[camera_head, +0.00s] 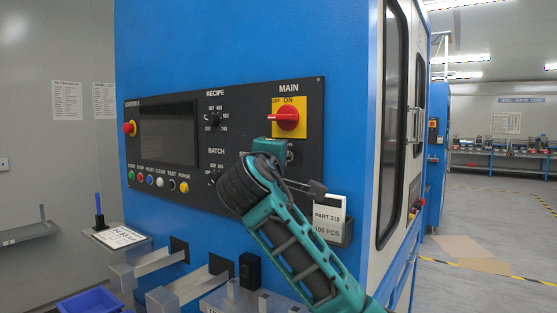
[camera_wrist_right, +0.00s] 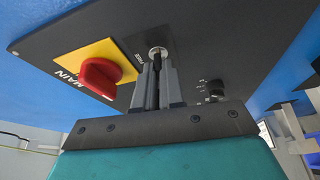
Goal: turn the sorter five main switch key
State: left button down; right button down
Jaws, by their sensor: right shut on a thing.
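The black control panel (camera_head: 183,105), marked as a sorter at its top left, carries a red MAIN rotary switch (camera_head: 286,118) on a yellow plate. In the right wrist view the red switch (camera_wrist_right: 100,78) is left of my fingers and apart from them. My right gripper (camera_wrist_right: 157,80) is shut on a narrow dark key (camera_wrist_right: 156,90) at a round silver key lock (camera_wrist_right: 157,52) beside the yellow plate. In the head view my teal right wrist hides the fingers and most of the lock. My left gripper is not in view.
RECIPE (camera_head: 213,118) and BATCH knobs, a screen (camera_head: 168,134), a red stop button (camera_head: 130,128) and several small buttons are to the left. A card holder (camera_head: 342,233) is close beside my right arm. Metal chutes (camera_head: 160,262) stick out below.

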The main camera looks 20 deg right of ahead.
jog(key=shift+n, duration=0.6)
jog(key=shift+g+y, duration=0.3)
jog(key=c, duration=1.2)
grip_release()
jog(key=shift+c, duration=0.2)
jog(key=shift+s+a, duration=0.1)
jog(key=b+v, duration=0.2)
jog(key=v, duration=1)
jog(key=shift+s+a, duration=0.2)
jog(key=shift+s, duration=0.05)
